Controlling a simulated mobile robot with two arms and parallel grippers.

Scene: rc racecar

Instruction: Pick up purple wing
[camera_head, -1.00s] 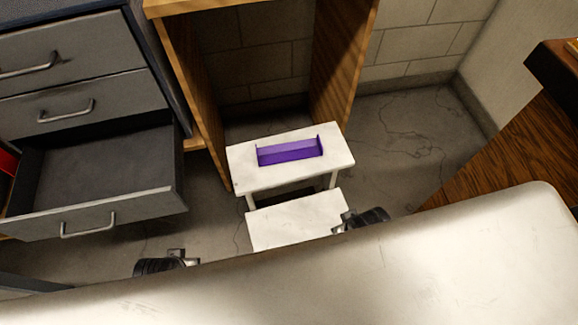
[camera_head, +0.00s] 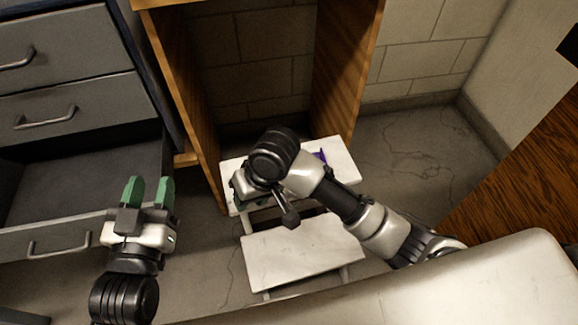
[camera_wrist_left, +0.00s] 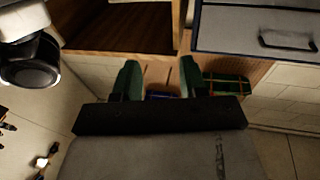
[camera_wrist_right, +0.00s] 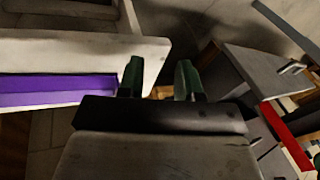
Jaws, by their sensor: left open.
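The purple wing (camera_head: 321,156) lies on the white step stool's top step (camera_head: 345,165). In the head view my right arm hides most of it. In the right wrist view the long purple wing (camera_wrist_right: 55,90) lies left of my right gripper (camera_wrist_right: 160,80), whose green fingers are apart with nothing between them. That gripper is over the left end of the stool top, beside the wing, and its fingertips are hidden in the head view. My left gripper (camera_head: 150,190) is open and empty in front of the open drawer; its fingers also show in the left wrist view (camera_wrist_left: 157,82).
A grey cabinet (camera_head: 75,55) with an open lower drawer (camera_head: 60,245) stands at the left. A wooden shelf unit (camera_head: 345,70) rises behind the stool. The stool's lower step (camera_head: 300,250) is bare. A wooden surface (camera_head: 530,170) is at the right, with open floor between.

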